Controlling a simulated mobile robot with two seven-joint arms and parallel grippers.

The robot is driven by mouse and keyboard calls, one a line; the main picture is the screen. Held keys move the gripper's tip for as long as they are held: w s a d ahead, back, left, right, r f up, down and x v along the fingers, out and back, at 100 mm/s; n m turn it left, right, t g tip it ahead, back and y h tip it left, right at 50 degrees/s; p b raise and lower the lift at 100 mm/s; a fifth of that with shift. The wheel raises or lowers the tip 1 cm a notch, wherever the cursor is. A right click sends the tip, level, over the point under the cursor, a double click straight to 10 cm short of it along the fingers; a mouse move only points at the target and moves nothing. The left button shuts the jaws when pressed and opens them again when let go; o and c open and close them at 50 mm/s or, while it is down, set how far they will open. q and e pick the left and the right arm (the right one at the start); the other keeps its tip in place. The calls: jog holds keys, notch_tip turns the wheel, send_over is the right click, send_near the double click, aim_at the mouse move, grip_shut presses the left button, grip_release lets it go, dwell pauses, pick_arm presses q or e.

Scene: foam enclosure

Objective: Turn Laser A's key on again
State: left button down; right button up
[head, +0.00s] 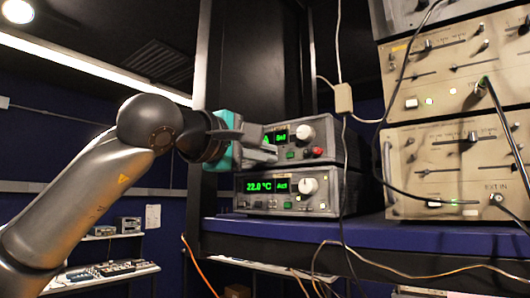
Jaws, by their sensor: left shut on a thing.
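My right gripper is not in view.
A second grey unit (326,186) reading 22.0 °C sits directly below, on a blue shelf (400,236). Beige instruments (425,150) are stacked at right. Cables hang in front of the shelf and the stack.

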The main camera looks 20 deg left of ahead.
pick_arm(q)
jog(key=c, duration=1)
grip_release()
jog(key=b+v, duration=0.4)
jog(key=v, duration=1.1)
jog(key=shift+s, duration=0.15)
